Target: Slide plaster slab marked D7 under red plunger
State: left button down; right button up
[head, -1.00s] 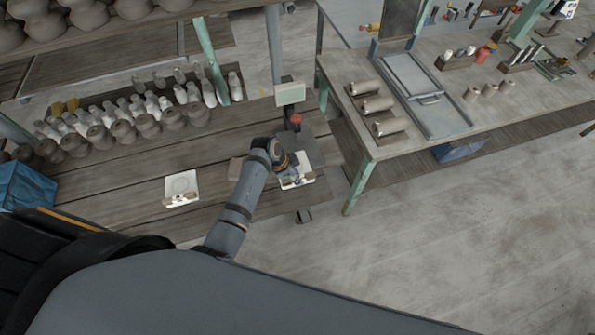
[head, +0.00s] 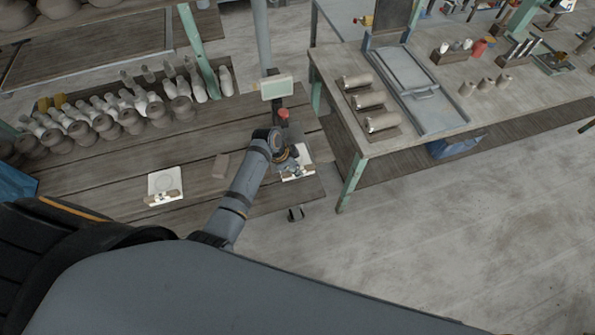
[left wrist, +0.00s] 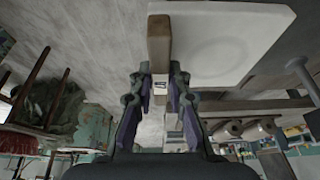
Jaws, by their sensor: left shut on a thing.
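A white slab (head: 303,158) lies at the right end of the wooden bench in the head view, partly hidden by my left arm. My left gripper (head: 291,168) is at its near edge. In the left wrist view the gripper (left wrist: 160,95) is shut on the brown wooden grip along the edge of the slab (left wrist: 225,45). A small tag shows between the fingers, but I cannot read it. The red plunger (head: 283,113) stands just beyond the slab, below a pale screen (head: 277,87). My arm hides part of the space beneath it. My right gripper is not in view.
A second white slab (head: 165,181) with a round mark and a brown grip lies to the left. Several bottles and clay pots (head: 130,118) stand at the back left. A table (head: 350,140) stands right, across a gap.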

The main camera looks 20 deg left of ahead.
pick_arm(q)
jog(key=shift+w+a+f+b, duration=0.25)
jog(key=shift+a+f+b, duration=0.05)
jog(key=shift+f+b, duration=0.35)
jog(key=shift+w+a, duration=0.15)
jog(key=shift+w, duration=0.05)
jog(key=shift+w+a+b, duration=0.25)
jog(key=shift+w+b, duration=0.1)
jog(key=shift+w, duration=0.15)
jog(key=shift+w+a+b, duration=0.25)
jog(key=shift+w+b, duration=0.1)
jog(key=shift+w, duration=0.1)
jog(key=shift+w+a+f+b, duration=0.15)
jog(key=shift+w+a+b, duration=0.65)
jog(key=shift+w, duration=0.25)
jog(key=shift+w+a+b, duration=0.5)
jog(key=shift+w+b, duration=0.15)
jog(key=shift+w, duration=0.2)
jog(key=shift+w+a+b, duration=0.5)
jog(key=shift+w, duration=0.2)
jog(key=shift+w+a, duration=0.1)
jog(key=shift+w, duration=0.05)
